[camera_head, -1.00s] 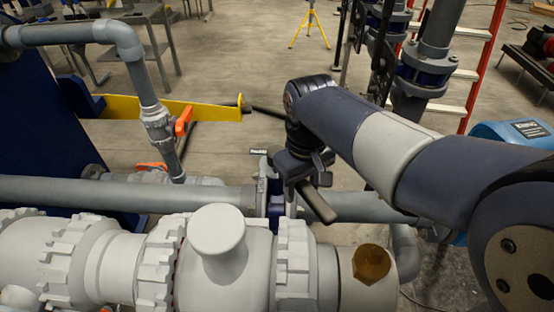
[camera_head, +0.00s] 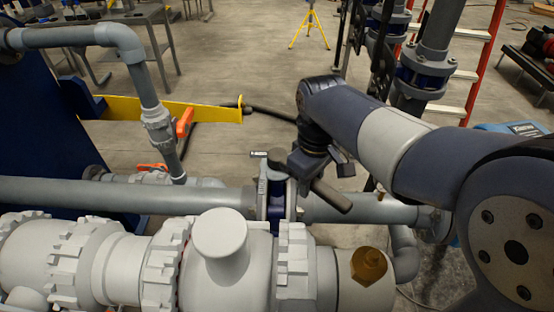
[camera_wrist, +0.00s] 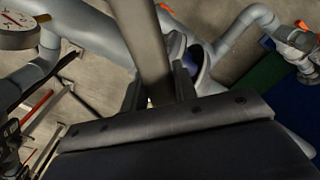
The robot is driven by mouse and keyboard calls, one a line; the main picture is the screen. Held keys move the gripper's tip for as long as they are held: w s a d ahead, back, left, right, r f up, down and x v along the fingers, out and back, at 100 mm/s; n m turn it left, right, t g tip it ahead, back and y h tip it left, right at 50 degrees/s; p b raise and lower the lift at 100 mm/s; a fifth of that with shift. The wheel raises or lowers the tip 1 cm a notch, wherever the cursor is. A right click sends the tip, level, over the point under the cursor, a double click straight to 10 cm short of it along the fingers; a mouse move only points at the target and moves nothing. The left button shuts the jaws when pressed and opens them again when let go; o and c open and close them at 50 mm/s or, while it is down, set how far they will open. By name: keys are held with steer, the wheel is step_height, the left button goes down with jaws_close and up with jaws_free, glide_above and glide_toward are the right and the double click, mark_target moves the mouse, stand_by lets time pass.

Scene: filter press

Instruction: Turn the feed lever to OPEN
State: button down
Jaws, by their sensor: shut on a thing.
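The feed lever (camera_head: 331,196) is a grey-brown flat bar on top of a valve with a blue body (camera_head: 276,205) in the grey horizontal pipe. In the head view its free end points right and toward the camera, at a slant to the pipe. My gripper (camera_head: 307,166) is shut on the lever from above, between the valve stem and the free end. In the wrist view the lever (camera_wrist: 149,42) runs up between the two dark fingers (camera_wrist: 158,92). The fingertips are partly hidden in the head view.
The grey pipe (camera_head: 130,194) runs across the picture. Large pale flanged piping (camera_head: 220,235) and a brass plug (camera_head: 369,266) lie in front. A yellow bracket (camera_head: 170,110) and an orange-handled valve (camera_head: 185,122) are at left. A round gauge (camera_wrist: 15,28) shows in the wrist view.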

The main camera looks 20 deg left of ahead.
steer(key=w+n+p, duration=0.3)
steer(key=w+n, duration=0.4)
steer(key=n, duration=0.2)
steer(key=shift+w+d+r+p, duration=0.25)
steer(key=shift+w+d+p, duration=0.1)
steer(key=shift+w+d, duration=0.05)
steer(key=c, duration=1.5)
jaws_free()
steer(key=shift+c, duration=0.2)
steer(key=shift+o, duration=1.4)
steer(key=shift+w+f, duration=0.1)
steer(key=shift+w, duration=0.1)
steer(key=o, duration=0.4)
steer(key=shift+f, duration=0.1)
